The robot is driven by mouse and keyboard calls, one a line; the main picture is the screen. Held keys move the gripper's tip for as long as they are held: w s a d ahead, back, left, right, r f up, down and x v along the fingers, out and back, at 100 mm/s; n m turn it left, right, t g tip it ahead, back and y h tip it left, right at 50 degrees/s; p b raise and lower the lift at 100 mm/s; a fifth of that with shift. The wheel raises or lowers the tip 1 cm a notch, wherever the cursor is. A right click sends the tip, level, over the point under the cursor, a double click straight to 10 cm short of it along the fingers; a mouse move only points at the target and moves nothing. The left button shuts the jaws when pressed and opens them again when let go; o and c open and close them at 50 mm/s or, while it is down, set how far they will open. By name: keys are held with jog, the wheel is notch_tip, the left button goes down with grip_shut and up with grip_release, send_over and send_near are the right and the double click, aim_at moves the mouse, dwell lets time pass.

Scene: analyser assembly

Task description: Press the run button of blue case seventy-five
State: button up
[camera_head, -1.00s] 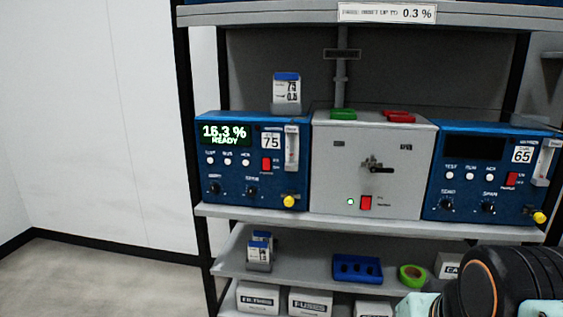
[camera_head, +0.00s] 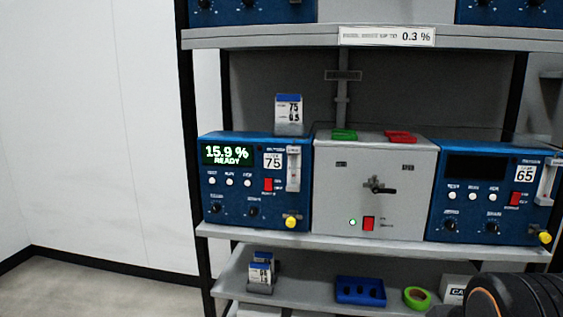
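The blue case seventy-five (camera_head: 257,231) stands at the left of the middle shelf. Its lit green display (camera_head: 227,154) reads 15.9 % READY. Below the display is a row of small white buttons; the middle one, the run button (camera_head: 230,182), has a small label that is hard to read. A red switch and a yellow knob (camera_head: 291,222) are at its right side. Part of my arm shows at the bottom right corner, well apart from the case. My gripper's fingers are not in view.
A grey box (camera_head: 336,205) with a black handle stands between case seventy-five and an unlit blue case sixty-five (camera_head: 458,235). A card (camera_head: 289,108) stands on top of case seventy-five. The lower shelf holds a blue tray (camera_head: 345,297) and green tape (camera_head: 417,290). Floor at left is clear.

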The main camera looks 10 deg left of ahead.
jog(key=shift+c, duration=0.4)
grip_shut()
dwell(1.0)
